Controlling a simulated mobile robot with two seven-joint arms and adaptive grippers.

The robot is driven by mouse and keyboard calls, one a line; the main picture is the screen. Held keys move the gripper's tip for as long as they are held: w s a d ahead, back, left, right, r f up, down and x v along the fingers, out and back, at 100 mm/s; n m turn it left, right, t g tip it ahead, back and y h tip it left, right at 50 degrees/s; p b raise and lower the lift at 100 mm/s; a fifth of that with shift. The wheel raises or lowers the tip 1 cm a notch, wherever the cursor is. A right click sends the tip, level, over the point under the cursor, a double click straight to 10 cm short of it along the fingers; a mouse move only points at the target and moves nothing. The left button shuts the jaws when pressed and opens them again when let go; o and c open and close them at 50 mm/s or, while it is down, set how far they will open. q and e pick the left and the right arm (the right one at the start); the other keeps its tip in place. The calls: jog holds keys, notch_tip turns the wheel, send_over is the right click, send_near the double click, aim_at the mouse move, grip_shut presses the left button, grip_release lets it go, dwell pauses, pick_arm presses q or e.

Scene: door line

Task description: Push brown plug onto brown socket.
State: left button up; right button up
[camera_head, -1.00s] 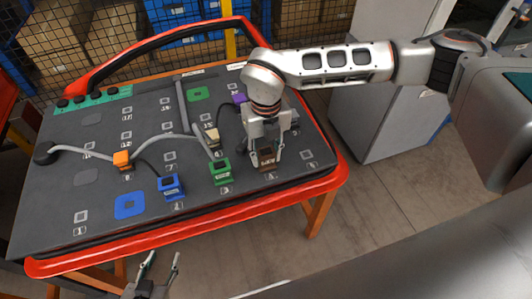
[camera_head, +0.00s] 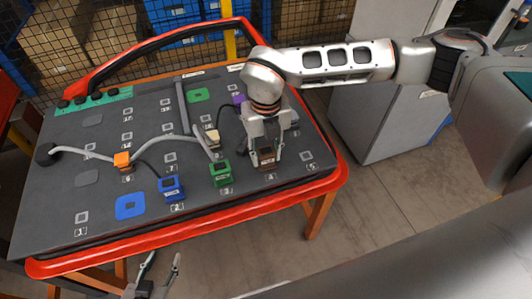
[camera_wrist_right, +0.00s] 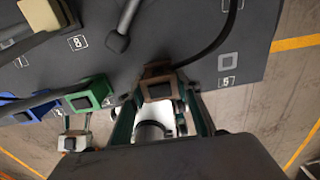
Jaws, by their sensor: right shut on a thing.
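The brown plug (camera_head: 266,156) is a small dark brown block with a black cable, near the right end of the board's front row, by the mark 4. My right gripper (camera_head: 265,148) points down at it and is shut on it. The plug also shows between the fingers in the right wrist view (camera_wrist_right: 158,88). I cannot make out the brown socket separately; the plug and fingers cover that spot. I cannot tell whether the plug is seated. My left gripper (camera_head: 163,262) is open and empty, below the board's front edge.
The green block (camera_head: 219,172) stands just left of my right gripper, with the blue block (camera_head: 171,187) farther left. A whitish block (camera_head: 212,138) stands behind the green one. The square mark 5 (camera_head: 305,156) to the right is bare. A red frame (camera_head: 190,228) edges the board (camera_head: 45,220).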

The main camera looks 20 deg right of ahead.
aim_at(266, 150)
grip_shut()
jog(key=shift+r+p, duration=1.2)
jog(key=shift+r, duration=1.25)
jog(key=shift+r+p, duration=0.4)
jog(key=shift+r, duration=0.65)
